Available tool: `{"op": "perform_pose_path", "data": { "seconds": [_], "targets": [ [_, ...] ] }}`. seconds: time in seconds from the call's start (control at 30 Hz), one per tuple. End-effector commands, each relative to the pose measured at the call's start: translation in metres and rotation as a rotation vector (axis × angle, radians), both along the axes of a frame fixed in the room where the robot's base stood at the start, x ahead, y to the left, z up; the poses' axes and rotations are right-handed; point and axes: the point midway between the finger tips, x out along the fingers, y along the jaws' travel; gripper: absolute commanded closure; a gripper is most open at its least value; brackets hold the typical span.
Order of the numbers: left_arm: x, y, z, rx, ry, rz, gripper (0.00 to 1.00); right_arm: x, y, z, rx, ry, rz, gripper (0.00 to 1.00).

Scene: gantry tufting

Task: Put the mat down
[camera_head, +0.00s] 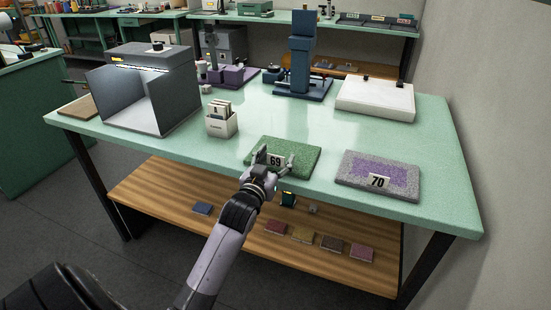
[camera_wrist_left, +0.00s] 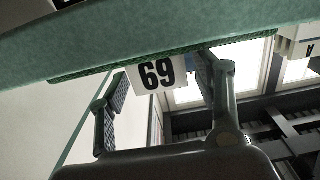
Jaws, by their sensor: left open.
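A green mat (camera_head: 303,151) with a white "69" tag (camera_head: 276,161) lies at the front edge of the pale green table (camera_head: 270,120). My left gripper (camera_head: 275,167) is open at the mat's front side, its fingers spread to either side of the tag. In the left wrist view the tag (camera_wrist_left: 156,73) shows between the two open fingers (camera_wrist_left: 163,85), and a thin strip of the green mat (camera_wrist_left: 85,72) shows behind them. Nothing is visibly gripped. I cannot tell whether the fingers touch the mat. My right gripper is not in view.
A grey and purple mat (camera_head: 352,180) tagged "70" lies to the right. A white card box (camera_head: 222,125) and a grey open booth (camera_head: 135,100) stand left. A blue press (camera_head: 303,60) and a white slab (camera_head: 375,100) stand behind. A wooden shelf (camera_head: 170,200) holds small samples below.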

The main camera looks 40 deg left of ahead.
Motion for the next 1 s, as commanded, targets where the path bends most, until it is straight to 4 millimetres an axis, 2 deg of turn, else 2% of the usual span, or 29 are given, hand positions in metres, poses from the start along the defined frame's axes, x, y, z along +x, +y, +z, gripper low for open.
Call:
{"op": "perform_pose_path", "data": {
  "seconds": [0.37,0.47,0.8,1.0],
  "targets": [
    [-0.003,-0.001,0.002,0.000,0.000,0.000,0.38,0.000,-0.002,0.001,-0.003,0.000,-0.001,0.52],
    [-0.015,-0.004,0.001,0.000,0.002,-0.001,0.38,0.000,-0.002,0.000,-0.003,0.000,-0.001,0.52],
    [-0.085,-0.020,0.001,-0.001,0.002,0.001,0.38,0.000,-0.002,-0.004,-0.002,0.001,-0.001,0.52],
    [-0.110,-0.027,0.001,-0.001,0.002,0.000,0.38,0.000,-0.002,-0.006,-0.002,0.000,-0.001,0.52]
  ]
}}
